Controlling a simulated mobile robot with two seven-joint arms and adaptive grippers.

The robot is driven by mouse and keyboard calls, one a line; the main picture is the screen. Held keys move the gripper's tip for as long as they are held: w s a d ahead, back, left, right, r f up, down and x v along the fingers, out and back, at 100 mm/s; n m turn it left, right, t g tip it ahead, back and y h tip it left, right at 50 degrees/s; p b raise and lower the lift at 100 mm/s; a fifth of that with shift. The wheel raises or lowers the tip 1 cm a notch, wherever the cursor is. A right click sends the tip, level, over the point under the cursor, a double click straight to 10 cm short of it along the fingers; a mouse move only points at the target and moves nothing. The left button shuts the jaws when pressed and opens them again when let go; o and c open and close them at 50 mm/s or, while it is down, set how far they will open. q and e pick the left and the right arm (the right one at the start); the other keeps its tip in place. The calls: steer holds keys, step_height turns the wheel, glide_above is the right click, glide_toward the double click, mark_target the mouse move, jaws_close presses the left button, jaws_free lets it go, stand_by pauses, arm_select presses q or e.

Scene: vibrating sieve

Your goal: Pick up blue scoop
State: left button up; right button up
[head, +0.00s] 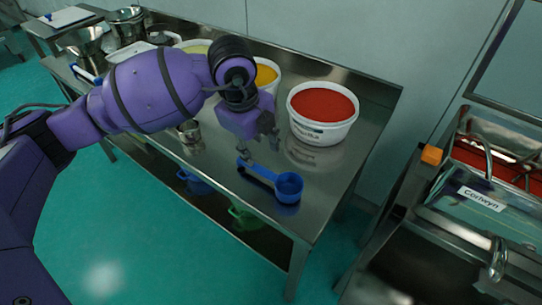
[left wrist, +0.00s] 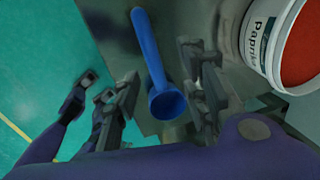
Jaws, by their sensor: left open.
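The blue scoop (head: 287,187) lies on the steel table near its front right corner, its handle reaching back to the left. It also shows in the left wrist view (left wrist: 167,101), between the two fingers, cup toward the bottom. My left gripper (head: 258,148) is open above the handle end, just in front of the white tub of red powder. In the left wrist view the fingers of my left gripper (left wrist: 160,95) stand apart on either side of the scoop. I cannot see them touching it.
The steel table (head: 340,180) is bare to the right of the scoop. The tub of red powder (head: 320,134) stands close behind. A tub of orange powder (head: 267,80) and a small metal cup (head: 190,137) are near my arm.

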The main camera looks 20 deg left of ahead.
mark_target(260, 168)
arm_select(q)
steer(key=shift+n, duration=0.3)
steer(key=x, duration=0.2)
steer(key=s+x, duration=0.1)
steer(key=x, duration=0.4)
steer(key=shift+s+f, duration=0.15)
steer(key=shift+f, duration=0.15)
arm_select(e)
steer(key=shift+s+d+f, duration=0.25)
steer(key=shift+s+d, duration=0.15)
steer(key=shift+s, duration=0.35)
arm_select(q)
jaws_close()
